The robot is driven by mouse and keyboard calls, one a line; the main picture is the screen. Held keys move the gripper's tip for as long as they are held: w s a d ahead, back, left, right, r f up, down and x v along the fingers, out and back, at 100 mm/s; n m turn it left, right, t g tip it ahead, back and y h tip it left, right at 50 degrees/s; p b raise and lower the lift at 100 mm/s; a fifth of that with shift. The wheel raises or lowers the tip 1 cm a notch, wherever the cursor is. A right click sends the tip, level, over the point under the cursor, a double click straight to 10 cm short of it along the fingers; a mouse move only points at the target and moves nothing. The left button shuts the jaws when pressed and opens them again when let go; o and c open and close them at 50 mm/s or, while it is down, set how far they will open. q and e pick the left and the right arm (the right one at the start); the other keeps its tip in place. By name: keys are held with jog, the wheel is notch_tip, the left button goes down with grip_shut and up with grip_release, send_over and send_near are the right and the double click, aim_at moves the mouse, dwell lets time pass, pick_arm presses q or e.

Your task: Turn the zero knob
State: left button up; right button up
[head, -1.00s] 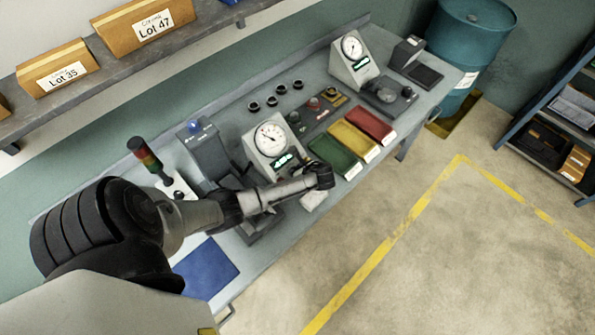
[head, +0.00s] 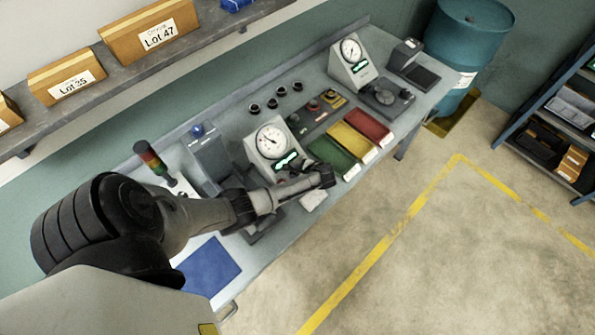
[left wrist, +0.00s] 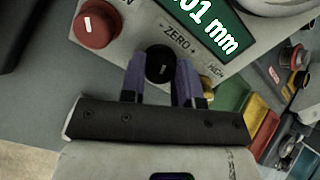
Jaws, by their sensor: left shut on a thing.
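A green display (left wrist: 213,25) above shows digits ending in "01 mm". In the head view the gauge box (head: 270,141) with a white dial stands behind my left wrist, which hides the knob. My right gripper is not in view.
A red knob (left wrist: 97,24) sits on the same panel, left of the zero knob. Green (head: 329,152), yellow (head: 352,140) and red (head: 369,126) trays lie to the right on the bench. A signal tower (head: 150,157) stands at left. The floor in front is clear.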

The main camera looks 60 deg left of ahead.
pick_arm(q)
jog(key=shift+n, duration=1.2)
jog(key=o, duration=0.9)
jog(key=shift+r, duration=0.1)
jog(key=shift+p+v, duration=0.35)
jog(key=shift+v, duration=6.55)
jog(key=shift+w, duration=0.1)
